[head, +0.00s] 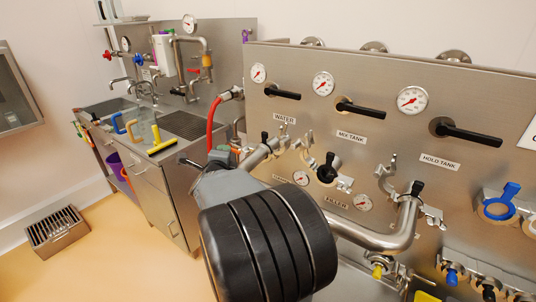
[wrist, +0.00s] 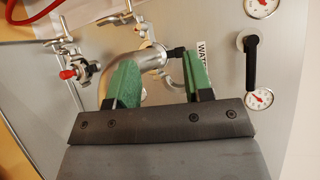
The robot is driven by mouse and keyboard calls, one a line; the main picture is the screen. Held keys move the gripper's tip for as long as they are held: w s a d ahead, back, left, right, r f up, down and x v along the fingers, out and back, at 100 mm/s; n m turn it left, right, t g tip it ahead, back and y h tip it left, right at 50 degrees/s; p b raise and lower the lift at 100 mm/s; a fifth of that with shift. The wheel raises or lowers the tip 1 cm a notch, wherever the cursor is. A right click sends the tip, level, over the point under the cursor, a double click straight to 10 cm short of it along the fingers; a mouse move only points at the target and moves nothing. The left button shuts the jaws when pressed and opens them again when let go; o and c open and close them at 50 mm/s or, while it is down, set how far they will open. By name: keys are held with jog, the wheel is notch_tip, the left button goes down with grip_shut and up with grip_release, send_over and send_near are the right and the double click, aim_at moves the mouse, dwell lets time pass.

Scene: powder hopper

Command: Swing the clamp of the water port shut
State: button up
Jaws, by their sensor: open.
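The water port's steel pipe joint shows below the WATER label in the head view (head: 268,149). In the wrist view the bent pipe and its ring-shaped joint (wrist: 150,57) lie just beyond my fingers. A black clamp handle (wrist: 178,53) shows between the fingertips, nearer the right finger; it also sticks up in the head view (head: 265,137). How far the clamp stands open, I cannot tell. My gripper (wrist: 160,62) is open and empty, its green fingers spread. The left finger overlaps the pipe bend in view. My arm hides much of the pipe in the head view.
The steel panel (head: 480,90) carries gauges and black valve levers (head: 360,107). To the right, the U-shaped pipe (head: 385,238) rises by the HOLD TANK port, with an upright silver clamp part (head: 386,168). A red hose (head: 214,118) and a sink counter stand left.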

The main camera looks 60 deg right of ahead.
aim_at(282, 145)
jog(key=s+d+m+g+h, duration=0.1)
jog(key=s+d+m+g, duration=0.2)
jog(key=d+m, duration=0.1)
jog(key=s+d+m+g+h, duration=0.2)
jog(key=s+d+m+g, duration=0.1)
jog(key=d, duration=0.4)
jog(key=s+d+m+g+h, duration=0.1)
jog(key=s+d+m+g, duration=0.2)
jog(key=s+d+m, duration=0.1)
jog(key=shift+s+d+m+h, duration=0.3)
jog(key=shift+d+h, duration=0.1)
jog(key=shift+d, duration=0.3)
jog(key=shift+w+d+r+b, duration=0.1)
jog(key=shift+d+b, duration=0.35)
jog(key=shift+d, duration=0.35)
jog(key=shift+c, duration=0.3)
